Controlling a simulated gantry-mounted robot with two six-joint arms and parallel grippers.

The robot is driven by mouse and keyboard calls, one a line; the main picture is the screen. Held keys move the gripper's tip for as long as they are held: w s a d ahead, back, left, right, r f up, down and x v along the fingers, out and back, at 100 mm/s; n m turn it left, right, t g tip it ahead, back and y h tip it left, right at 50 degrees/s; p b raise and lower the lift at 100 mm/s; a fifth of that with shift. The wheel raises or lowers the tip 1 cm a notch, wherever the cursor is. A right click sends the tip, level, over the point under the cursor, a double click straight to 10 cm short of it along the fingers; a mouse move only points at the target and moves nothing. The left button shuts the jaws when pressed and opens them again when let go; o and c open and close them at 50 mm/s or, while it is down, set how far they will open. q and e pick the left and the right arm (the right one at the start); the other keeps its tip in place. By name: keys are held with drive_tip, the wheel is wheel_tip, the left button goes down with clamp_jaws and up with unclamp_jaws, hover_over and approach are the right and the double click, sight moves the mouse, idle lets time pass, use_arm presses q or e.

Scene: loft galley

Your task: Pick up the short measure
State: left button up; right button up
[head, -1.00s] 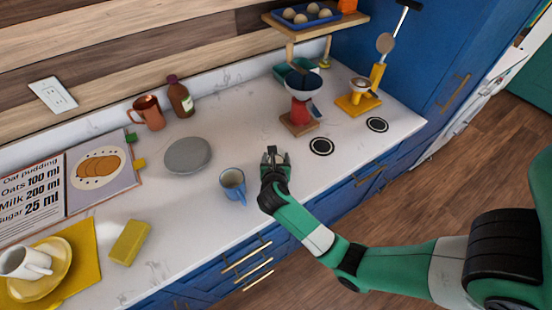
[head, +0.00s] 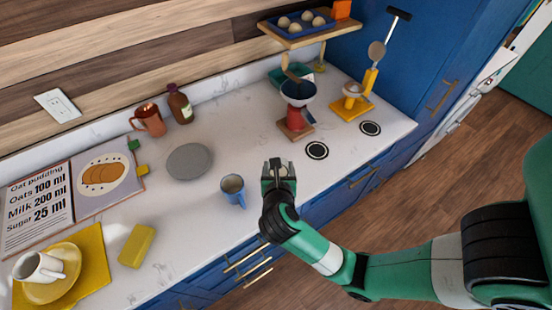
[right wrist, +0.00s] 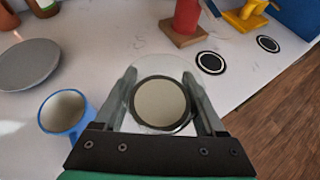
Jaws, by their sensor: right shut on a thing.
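The short measure (right wrist: 160,104) is a clear, glassy cup with a dark ring round its opening, seen from above in the right wrist view. My right gripper (head: 278,168) is shut on it, one finger on each side. In the head view the gripper hangs over the front part of the counter, and the measure is mostly hidden between the fingers. The gap below the measure is hard to judge. My left gripper is not in view.
A blue-grey mug (head: 232,190) stands close left of the gripper. A grey round plate (head: 189,161) lies behind it. A red scale-like stand with a bowl (head: 297,118), a yellow stand (head: 352,108) and two black discs (head: 317,151) are to the right.

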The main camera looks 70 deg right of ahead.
drive_tip(key=shift+s+p+v, duration=0.25)
drive_tip(key=shift+v, duration=1.2)
drive_tip(key=shift+s+p+v, duration=0.2)
drive_tip(key=shift+s+v, duration=0.05)
drive_tip(key=shift+v, duration=1.25)
drive_tip(key=shift+d+f, duration=0.1)
drive_tip(key=shift+f, duration=0.05)
